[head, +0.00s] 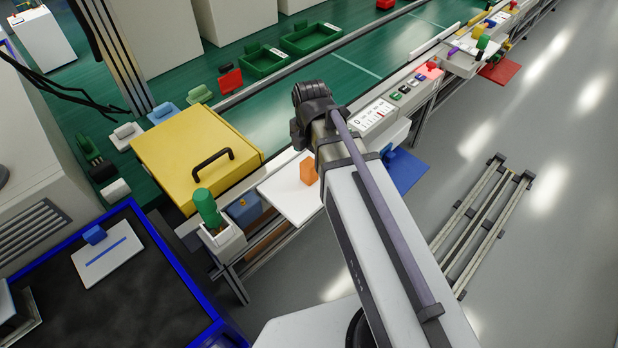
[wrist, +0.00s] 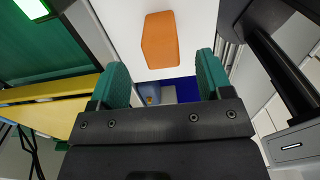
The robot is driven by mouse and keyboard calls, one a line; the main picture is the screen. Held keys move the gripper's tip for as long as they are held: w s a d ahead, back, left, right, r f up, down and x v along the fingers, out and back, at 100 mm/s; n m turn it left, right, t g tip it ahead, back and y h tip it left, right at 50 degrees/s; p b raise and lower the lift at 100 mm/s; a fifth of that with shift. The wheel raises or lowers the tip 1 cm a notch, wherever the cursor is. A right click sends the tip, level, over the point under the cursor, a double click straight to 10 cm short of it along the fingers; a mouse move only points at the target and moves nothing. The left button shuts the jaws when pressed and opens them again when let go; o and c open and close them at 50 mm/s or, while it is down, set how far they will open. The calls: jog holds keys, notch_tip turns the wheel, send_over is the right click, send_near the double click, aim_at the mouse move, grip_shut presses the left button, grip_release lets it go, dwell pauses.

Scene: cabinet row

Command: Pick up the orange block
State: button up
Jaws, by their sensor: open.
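The orange block (head: 308,171) stands on a white board (head: 287,196) beside the yellow cabinet in the head view, close to the left of my arm. In the wrist view the orange block (wrist: 160,40) lies ahead of my gripper (wrist: 160,75), roughly centred between its two green fingertips and beyond them. The fingers are apart with nothing between them. They do not appear to touch the block. In the head view my gripper is hidden behind my arm.
A yellow cabinet (head: 190,150) with a black handle stands left of the board. A white holder with a green object (head: 207,207) is at its front corner. A blue panel (head: 404,170) lies right of my arm. Green trays (head: 310,38) sit on the green conveyor behind.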

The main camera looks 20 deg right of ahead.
aim_at(309, 170)
jog(key=f+b, duration=0.4)
jog(key=f, duration=0.1)
jog(key=f+b, duration=0.2)
jog(key=shift+s+a+f, duration=0.15)
jog(key=shift+a+f, duration=0.1)
jog(key=shift+f, duration=0.05)
jog(key=shift+r, duration=0.25)
jog(key=c, duration=1.1)
jog(key=shift+o, duration=0.2)
jog(key=shift+p, duration=0.3)
